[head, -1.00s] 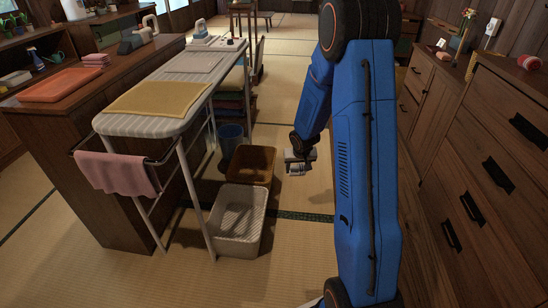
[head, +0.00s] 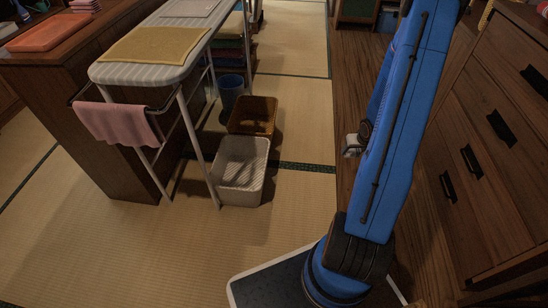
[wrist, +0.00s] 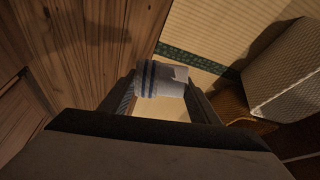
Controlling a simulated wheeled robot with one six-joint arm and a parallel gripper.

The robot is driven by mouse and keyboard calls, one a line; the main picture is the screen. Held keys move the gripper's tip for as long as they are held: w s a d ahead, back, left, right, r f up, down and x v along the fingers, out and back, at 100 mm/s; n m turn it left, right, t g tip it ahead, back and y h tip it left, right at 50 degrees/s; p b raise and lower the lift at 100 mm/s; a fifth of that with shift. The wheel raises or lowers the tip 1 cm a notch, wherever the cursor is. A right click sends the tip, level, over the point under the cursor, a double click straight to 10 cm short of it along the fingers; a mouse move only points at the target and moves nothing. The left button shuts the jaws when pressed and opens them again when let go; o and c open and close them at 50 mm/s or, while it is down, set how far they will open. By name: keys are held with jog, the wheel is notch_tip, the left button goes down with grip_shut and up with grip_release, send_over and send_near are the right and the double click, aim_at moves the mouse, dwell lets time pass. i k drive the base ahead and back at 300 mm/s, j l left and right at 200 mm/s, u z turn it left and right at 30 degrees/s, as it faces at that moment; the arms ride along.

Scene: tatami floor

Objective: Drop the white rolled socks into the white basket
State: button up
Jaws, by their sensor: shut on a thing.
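The white rolled socks (wrist: 165,80) have blue stripes and sit between the fingers of my gripper (wrist: 163,100) in the wrist view. My gripper is shut on them. In the head view my gripper (head: 351,147) shows only in part at the left edge of my blue arm, which hides the rest. The white basket (head: 263,172) stands on the tatami, left of my gripper and apart from it. It looks empty. In the wrist view the white basket (wrist: 287,72) is at the right.
A brown basket (head: 253,112) stands right behind the white one, with a blue bin (head: 231,88) beyond. The ironing board (head: 140,74) and its legs are at the left. A wooden drawer cabinet (head: 500,140) lines the right. Floor in front of the baskets is clear.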

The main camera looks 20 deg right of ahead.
aim_at(245, 176)
jog(key=i+j, duration=0.15)
jog(key=j, duration=0.2)
jog(key=i+j, duration=0.1)
jog(key=j, duration=0.25)
jog(key=i+j, duration=0.15)
jog(key=j, duration=0.25)
jog(key=i+j, duration=0.15)
jog(key=j, duration=0.2)
jog(key=i+j, duration=0.1)
jog(key=j, duration=0.25)
jog(key=i+j, duration=0.15)
jog(key=j, duration=0.2)
